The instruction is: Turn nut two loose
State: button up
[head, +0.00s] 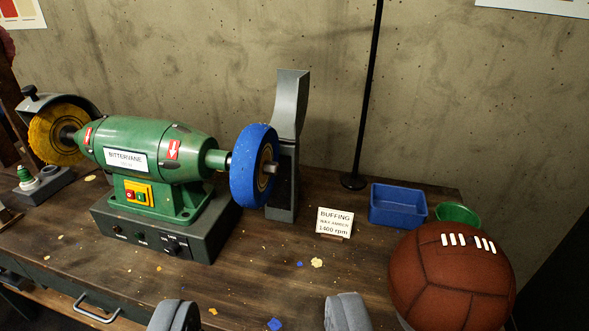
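A green buffing machine (150,150) stands on the bench on a grey base. A blue wheel (246,165) is on the right end of its shaft, with a pale hub and a short grey shaft end (271,167) sticking out to the right. I cannot make out a separate nut there or any number on it. A yellow wheel (58,133) is on the left end, and no nut can be made out on it. My gripper (262,314) is open and empty at the bottom edge, its two grey fingertips well apart, in front of and below the blue wheel.
A grey upright guard (287,110) stands close behind and right of the blue wheel. Right of it are a buffing sign (335,222), a blue tray (397,205), a green bowl (457,213) and a large brown leather ball (450,280). Small scraps lie on the bench front.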

aim_at(271, 168)
jog(key=z, duration=0.1)
jog(key=i, duration=1)
jog(key=u, duration=0.1)
